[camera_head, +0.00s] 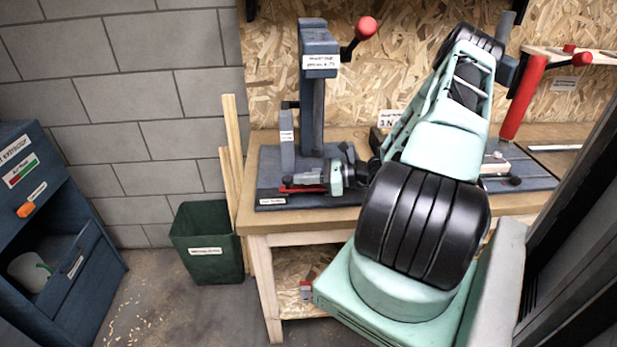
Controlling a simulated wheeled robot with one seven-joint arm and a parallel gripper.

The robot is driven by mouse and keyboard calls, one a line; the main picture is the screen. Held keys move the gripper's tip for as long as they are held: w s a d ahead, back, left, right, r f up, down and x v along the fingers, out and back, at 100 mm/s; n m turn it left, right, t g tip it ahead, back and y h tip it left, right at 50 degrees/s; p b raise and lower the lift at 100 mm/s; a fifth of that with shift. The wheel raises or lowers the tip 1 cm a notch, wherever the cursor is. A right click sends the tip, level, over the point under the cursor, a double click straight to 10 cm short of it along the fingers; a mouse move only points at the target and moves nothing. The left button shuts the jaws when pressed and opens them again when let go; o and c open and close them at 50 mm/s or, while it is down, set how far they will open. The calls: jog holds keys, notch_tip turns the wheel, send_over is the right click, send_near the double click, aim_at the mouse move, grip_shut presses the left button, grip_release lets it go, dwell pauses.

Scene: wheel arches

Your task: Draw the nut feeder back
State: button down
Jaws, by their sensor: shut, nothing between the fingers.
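My mint-green and black arm reaches across the workbench from the right. My gripper (303,179) is low over the dark blue base plate (272,167) of an upright press (319,100), pointing left. Its fingers are shut and empty. A red bar (303,189) lies just below and in front of the fingers. I cannot tell whether they touch it. A small white label (272,201) is on the plate's front edge, too small to read. I cannot tell for sure which part is the nut feeder; my arm hides much of the bench behind it.
The press has a lever with a red knob (366,28). A second dark blue fixture (517,170) with a red lever (523,98) stands at the right. A green bin (208,243) stands left of the bench (258,226). A dark blue cabinet (70,262) is at far left.

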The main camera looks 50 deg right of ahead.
jog(key=x, duration=0.3)
jog(key=a+r+x, duration=0.1)
jog(key=x, duration=0.4)
jog(key=shift+a+r, duration=0.2)
jog(key=shift+a, duration=0.2)
